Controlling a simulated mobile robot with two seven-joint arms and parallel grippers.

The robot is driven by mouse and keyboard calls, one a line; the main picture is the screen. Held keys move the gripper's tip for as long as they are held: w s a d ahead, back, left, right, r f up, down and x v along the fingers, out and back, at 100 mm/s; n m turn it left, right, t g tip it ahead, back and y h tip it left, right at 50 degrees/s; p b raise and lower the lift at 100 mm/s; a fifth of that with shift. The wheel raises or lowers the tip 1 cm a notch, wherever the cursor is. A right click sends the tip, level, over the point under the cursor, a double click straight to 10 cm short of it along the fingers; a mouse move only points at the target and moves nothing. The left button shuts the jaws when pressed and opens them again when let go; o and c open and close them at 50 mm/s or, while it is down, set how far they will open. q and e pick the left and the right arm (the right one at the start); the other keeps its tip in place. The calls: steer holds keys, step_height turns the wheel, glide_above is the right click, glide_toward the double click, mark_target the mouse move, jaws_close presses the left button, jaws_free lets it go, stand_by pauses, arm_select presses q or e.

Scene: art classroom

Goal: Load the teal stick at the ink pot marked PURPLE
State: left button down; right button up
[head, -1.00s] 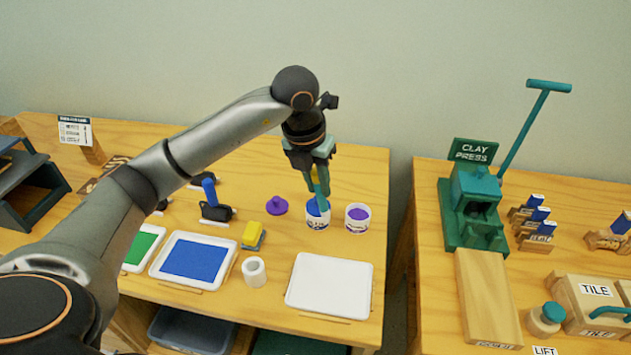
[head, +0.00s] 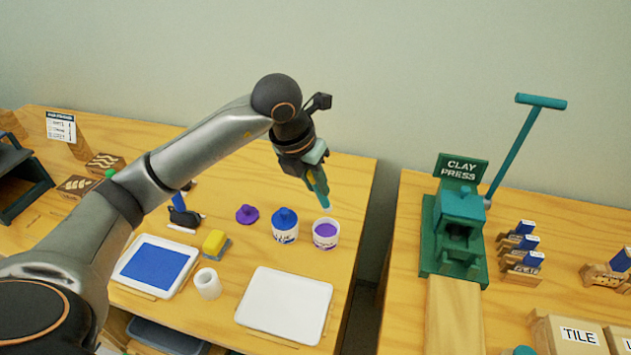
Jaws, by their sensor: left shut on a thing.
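My left gripper (head: 314,172) is shut on the teal stick (head: 321,194), which points down and leans a little. The stick's lower tip hangs just above the open pot of purple ink (head: 325,243) and looks apart from it. The writing on that pot is too small to read. To its left stands the blue ink pot (head: 286,237) with a blue lid (head: 285,217) on it. A purple lid (head: 247,214) lies on the table left of the blue pot. My right gripper is not in view.
A white blank tray (head: 284,305) lies in front of the pots. A white roll (head: 208,284), a yellow block (head: 215,242) and a blue ink tray (head: 154,266) are to the left. A gap separates this table from the one with the green clay press (head: 459,225).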

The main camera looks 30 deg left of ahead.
arm_select(q)
steer(key=shift+f+b, duration=2)
steer(key=shift+f, duration=0.95)
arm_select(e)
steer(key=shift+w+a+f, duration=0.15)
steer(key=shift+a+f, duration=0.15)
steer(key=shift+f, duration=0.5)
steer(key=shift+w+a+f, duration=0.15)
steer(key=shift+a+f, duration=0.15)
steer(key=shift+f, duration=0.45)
arm_select(q)
steer(key=shift+f, duration=0.25)
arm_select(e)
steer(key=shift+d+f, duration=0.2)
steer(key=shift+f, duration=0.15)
arm_select(q)
steer(key=shift+s+f+b, duration=0.1)
steer(key=shift+f+b, duration=0.35)
steer(key=shift+b, duration=0.2)
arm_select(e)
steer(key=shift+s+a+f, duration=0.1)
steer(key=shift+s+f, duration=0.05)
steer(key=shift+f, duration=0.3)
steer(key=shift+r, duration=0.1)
arm_select(q)
steer(key=shift+r+p, duration=2.55)
steer(key=shift+r, duration=1.05)
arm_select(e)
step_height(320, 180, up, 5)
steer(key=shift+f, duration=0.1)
